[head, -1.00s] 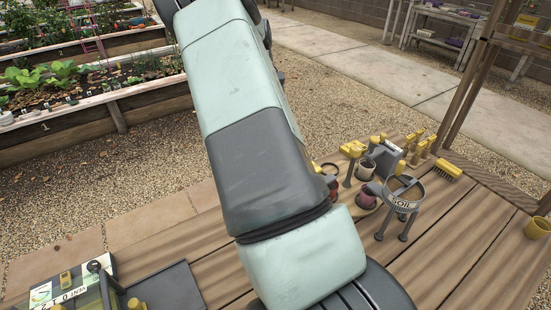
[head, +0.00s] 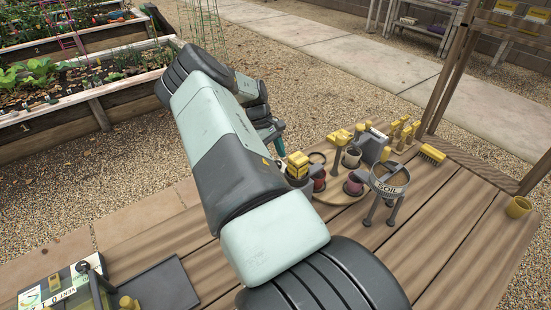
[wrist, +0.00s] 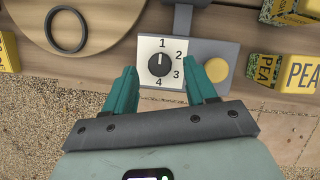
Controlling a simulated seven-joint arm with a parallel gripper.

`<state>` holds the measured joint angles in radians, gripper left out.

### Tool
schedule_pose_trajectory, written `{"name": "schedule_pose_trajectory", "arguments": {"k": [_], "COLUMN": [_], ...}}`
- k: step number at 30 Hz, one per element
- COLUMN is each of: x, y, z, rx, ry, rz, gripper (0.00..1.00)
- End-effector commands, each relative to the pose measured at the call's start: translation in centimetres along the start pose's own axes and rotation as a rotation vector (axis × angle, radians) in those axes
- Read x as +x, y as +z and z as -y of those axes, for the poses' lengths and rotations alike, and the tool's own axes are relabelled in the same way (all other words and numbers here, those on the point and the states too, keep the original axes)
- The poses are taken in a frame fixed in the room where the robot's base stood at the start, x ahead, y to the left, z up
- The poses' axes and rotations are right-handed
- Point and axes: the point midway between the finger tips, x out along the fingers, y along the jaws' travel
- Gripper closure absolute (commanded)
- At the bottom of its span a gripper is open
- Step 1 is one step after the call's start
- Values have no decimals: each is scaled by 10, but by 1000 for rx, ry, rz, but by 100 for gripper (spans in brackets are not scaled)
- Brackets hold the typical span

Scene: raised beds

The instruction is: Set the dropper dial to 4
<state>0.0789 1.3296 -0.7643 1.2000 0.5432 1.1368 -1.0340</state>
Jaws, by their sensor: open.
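The dropper dial (wrist: 159,64) is a black round knob on a white square plate marked 1 to 4, seen in the wrist view. Its white mark points up, towards the 1. The 4 is at the bottom of the plate, nearest me. My gripper (wrist: 163,82) is open, with one teal finger on the left and one on the right of the plate. Nothing is between the fingers except the view of the dial, and I cannot tell how high they are above it.
A round yellow button (wrist: 217,69) sits right of the dial on the grey housing. Yellow PEA boxes (wrist: 300,73) stand further right. A black ring (wrist: 66,31) lies on a round board at left.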

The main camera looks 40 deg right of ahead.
Motion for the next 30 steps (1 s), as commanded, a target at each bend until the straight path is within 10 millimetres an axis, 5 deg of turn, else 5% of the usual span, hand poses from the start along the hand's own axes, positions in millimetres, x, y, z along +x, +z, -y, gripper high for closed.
{"name": "schedule_pose_trajectory", "arguments": {"k": [14,24,30], "x": [15,14,14], "y": [0,0,0], "z": [0,0,0], "rx": [1,1,9], "ry": [1,1,-3], "rz": [0,-1,-1], "gripper": [45,97,100]}}
